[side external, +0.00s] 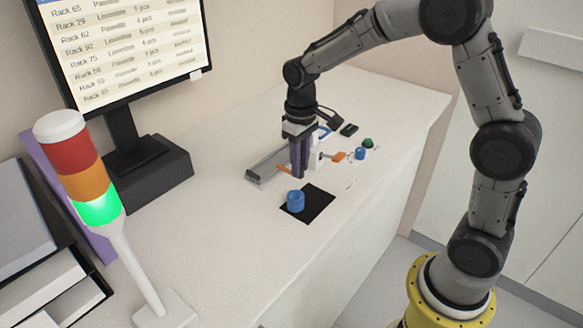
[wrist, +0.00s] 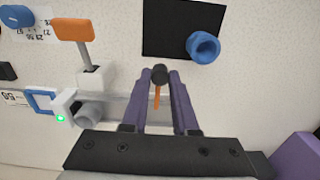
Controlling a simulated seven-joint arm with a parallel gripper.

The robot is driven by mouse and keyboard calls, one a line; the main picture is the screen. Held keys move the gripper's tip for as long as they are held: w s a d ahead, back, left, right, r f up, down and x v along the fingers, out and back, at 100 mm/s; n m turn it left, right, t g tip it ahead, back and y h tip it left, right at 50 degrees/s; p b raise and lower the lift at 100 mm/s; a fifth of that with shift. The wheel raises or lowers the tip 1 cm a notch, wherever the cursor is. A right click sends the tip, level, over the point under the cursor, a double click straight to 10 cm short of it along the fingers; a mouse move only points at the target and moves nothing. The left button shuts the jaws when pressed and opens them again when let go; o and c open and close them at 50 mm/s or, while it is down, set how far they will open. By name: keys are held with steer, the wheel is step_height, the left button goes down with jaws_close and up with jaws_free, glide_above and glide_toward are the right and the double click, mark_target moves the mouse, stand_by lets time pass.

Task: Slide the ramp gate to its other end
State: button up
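The ramp gate appears to be a thin orange bar with a dark round knob (wrist: 160,75), set at a grey rail. In the wrist view, its orange bar (wrist: 157,97) runs between my purple fingers. In the side view, the orange bar (side external: 284,168) sticks out to the left of my fingers. The grey ramp rail (side external: 262,172) runs behind my gripper, partly hidden by it. My gripper (wrist: 161,74) points down with its fingertips on both sides of the knob. The knob fills the gap and seems to touch both fingers.
A white block with an orange paddle (wrist: 73,29) stands beside the rail. A blue cup (side external: 296,201) sits on a black square mat (side external: 318,204). A blue bracket (wrist: 40,101) and a white block with a green light (wrist: 63,108) are near the rail. A monitor (side external: 130,50) stands behind.

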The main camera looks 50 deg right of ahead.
mark_target(285, 168)
jaws_close()
steer(key=shift+w, duration=2.3)
steer(key=shift+o, duration=1.7)
jaws_free()
steer(key=shift+r, duration=0.1)
steer(key=shift+r, duration=2.45)
